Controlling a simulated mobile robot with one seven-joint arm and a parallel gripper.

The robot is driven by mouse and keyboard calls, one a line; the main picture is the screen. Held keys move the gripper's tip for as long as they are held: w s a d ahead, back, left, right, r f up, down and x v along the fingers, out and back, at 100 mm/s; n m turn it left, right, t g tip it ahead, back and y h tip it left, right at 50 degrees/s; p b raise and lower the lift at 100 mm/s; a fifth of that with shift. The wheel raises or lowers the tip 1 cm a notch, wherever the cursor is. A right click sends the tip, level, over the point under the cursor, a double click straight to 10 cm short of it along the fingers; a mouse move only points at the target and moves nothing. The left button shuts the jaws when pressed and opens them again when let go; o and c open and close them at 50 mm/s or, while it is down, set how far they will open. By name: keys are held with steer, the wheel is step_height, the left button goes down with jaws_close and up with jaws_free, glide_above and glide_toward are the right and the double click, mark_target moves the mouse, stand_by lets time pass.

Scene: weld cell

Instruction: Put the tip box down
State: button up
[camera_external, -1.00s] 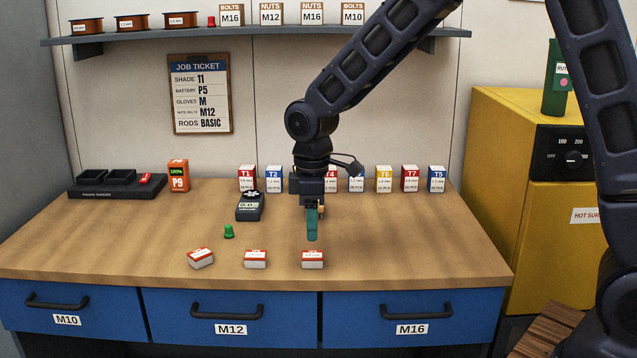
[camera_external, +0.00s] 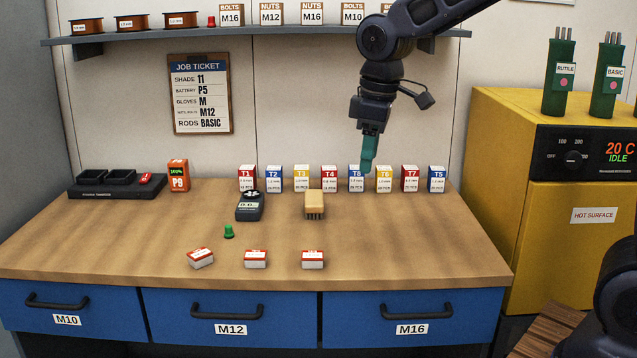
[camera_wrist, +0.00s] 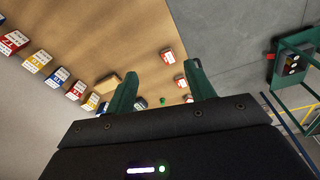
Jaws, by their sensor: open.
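Small upright tip boxes stand in a row along the back: T1 (camera_external: 247,179), T2 (camera_external: 274,180), T3 (camera_external: 301,179), T4 (camera_external: 329,179), then T8, T6 (camera_external: 384,180), T7 (camera_external: 410,179) and T5 (camera_external: 437,180). A finger partly overlaps T8; contact cannot be told.
A tan brush-like block (camera_external: 314,204), a dark meter (camera_external: 249,205) and a green cap (camera_external: 228,231) lie mid-bench. Three red-and-white boxes, one of them the middle box (camera_external: 255,259), lie near the front. The shelf (camera_external: 300,33) hangs above; a yellow oven (camera_external: 490,220) stands right. The right bench top is clear.

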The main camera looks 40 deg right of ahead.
steer(key=s+d+r+m+t, duration=0.1)
steer(key=s+d+r+m, duration=0.1)
steer(key=s, duration=0.6)
steer(key=s+d+r+m+t, duration=0.1)
steer(key=s+d+r+m, duration=0.1)
steer(key=s, duration=0.6)
steer(key=s+d+r+m+t, duration=0.1)
steer(key=s+d+r+m, duration=0.1)
steer(key=s, duration=0.6)
steer(key=shift+s+d, duration=0.35)
steer(key=shift+d, duration=0.1)
